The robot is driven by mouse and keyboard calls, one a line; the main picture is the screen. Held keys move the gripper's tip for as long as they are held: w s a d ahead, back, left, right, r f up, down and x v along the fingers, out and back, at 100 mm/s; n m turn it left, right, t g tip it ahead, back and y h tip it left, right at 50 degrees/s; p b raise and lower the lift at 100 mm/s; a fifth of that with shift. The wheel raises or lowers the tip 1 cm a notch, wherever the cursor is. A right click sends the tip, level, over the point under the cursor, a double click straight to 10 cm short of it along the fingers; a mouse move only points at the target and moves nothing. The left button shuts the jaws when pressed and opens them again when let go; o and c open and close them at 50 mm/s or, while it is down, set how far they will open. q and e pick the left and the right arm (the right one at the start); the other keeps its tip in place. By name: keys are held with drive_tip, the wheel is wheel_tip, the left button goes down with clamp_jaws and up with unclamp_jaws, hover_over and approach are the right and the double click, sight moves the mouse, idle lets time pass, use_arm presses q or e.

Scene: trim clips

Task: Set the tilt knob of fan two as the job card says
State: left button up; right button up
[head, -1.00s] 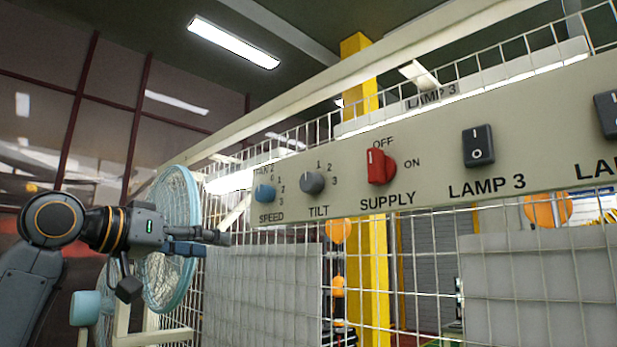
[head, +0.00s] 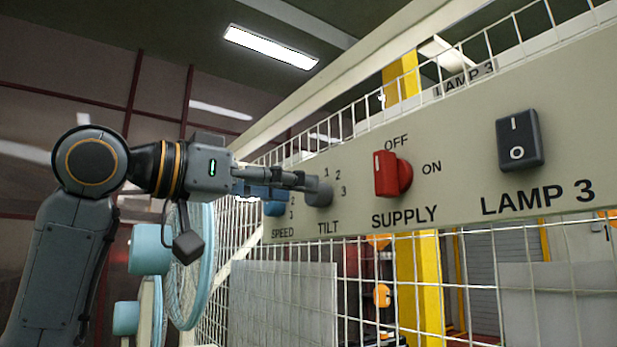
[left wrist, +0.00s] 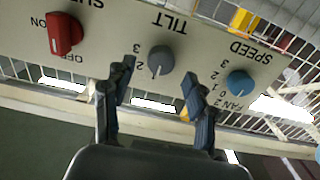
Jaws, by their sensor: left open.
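The grey tilt knob (head: 320,194) sits on the beige panel (head: 465,150) above the label TILT, with 1, 2 and 3 around it. In the left wrist view the knob (left wrist: 161,60) appears upside down; its pale pointer line points toward the picture bottom, away from the TILT label. I cannot tell surely which number it meets. My left gripper (head: 312,181) is at the knob in the head view. In the left wrist view its open fingers (left wrist: 158,72) stand either side of the knob, without clear contact. The job card is not in view.
The blue speed knob (head: 275,205) is just left of the tilt knob, close to my left gripper. The red supply switch (head: 390,174) and the lamp 3 rocker (head: 518,140) are to the right. A pale blue fan (head: 190,265) stands behind the arm. Wire mesh surrounds the panel.

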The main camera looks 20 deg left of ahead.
sight(319, 195)
use_arm(q)
drive_tip(key=p+x, duration=0.1)
drive_tip(key=x, duration=0.2)
drive_tip(key=shift+w+d, duration=0.1)
drive_tip(key=shift+w, duration=0.05)
drive_tip(key=shift+c, duration=1)
drive_tip(key=c, duration=0.7)
drive_tip(key=shift+c, duration=1.1)
use_arm(e)
drive_tip(key=shift+w+d+r, duration=0.3)
drive_tip(key=shift+w+r, duration=0.55)
